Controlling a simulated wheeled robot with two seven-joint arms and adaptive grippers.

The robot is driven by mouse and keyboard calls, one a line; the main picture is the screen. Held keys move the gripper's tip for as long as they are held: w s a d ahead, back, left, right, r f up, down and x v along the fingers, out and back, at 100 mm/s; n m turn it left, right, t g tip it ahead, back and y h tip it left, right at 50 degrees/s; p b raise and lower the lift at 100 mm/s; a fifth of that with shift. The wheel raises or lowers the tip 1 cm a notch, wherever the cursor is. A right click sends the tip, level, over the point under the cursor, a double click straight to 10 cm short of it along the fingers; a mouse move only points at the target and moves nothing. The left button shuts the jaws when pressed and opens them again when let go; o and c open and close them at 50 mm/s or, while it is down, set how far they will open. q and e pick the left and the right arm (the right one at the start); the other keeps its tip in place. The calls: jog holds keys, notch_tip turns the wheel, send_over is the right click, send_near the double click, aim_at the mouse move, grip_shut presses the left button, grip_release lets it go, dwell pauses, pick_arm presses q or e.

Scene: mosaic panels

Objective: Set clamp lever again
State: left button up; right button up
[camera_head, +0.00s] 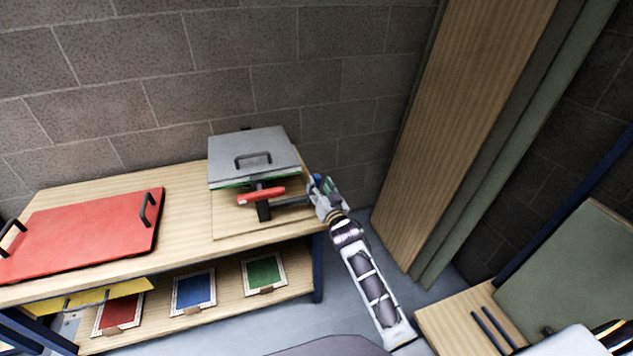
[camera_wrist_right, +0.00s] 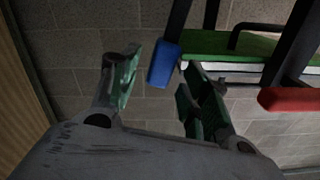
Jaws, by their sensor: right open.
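The clamp press stands on the bench, with a grey top plate (camera_head: 250,158) and a black handle on it. A red lever (camera_head: 262,194) sticks out at its front; it shows at the right of the right wrist view (camera_wrist_right: 290,99). A blue-tipped lever (camera_wrist_right: 164,64) hangs ahead of my right gripper (camera_wrist_right: 160,85), between the lines of its spread fingers. In the head view its blue end (camera_head: 317,179) is partly hidden by the gripper. My right gripper (camera_head: 322,192) is open at the press's right side. Whether it touches the lever I cannot tell. My left gripper is out of view.
A red board (camera_head: 80,238) with two black handles lies on the bench, left of the press. Framed red (camera_head: 119,313), blue (camera_head: 194,290) and green (camera_head: 264,272) panels lie on the lower shelf. A tall wooden board (camera_head: 455,110) stands right of the bench.

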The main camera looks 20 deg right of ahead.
aim_at(318, 183)
jog(key=shift+w, duration=1.8)
jog(key=shift+c, duration=0.2)
jog(key=c, duration=1)
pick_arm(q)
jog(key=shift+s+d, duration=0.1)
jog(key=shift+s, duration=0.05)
